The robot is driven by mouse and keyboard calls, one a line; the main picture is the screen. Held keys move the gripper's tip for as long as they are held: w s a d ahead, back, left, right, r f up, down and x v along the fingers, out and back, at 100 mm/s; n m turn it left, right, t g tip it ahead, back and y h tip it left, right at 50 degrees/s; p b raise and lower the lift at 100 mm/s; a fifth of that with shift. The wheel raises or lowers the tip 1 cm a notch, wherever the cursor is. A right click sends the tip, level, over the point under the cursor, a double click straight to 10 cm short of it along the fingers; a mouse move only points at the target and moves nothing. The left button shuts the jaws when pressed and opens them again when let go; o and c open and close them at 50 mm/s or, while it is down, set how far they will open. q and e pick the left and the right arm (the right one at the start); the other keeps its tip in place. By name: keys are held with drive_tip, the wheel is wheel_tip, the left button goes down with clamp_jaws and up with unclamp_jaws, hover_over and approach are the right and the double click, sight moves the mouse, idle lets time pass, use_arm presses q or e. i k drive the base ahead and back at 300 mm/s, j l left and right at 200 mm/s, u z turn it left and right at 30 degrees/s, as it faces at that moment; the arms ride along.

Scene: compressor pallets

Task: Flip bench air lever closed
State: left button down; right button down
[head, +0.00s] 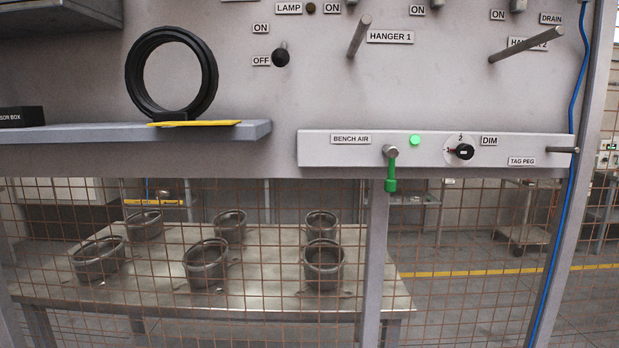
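The bench air lever (391,172) has a green handle and hangs straight down from a round metal pivot. A round green light (414,141) glows to the right of the lever. Neither of my grippers shows in the head view.
A black rotary knob (464,152) marked "DIM" is right of the lever. Hanger pegs (358,37) stick out above. A shelf (80,133) at left holds a black ring (205,85) and a yellow item (194,123). Wire mesh below fronts a table (385,290) with several metal pots.

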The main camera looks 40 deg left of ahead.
sight(391, 172)
drive_tip(key=u, duration=0.9)
drive_tip(key=i+j, duration=0.05)
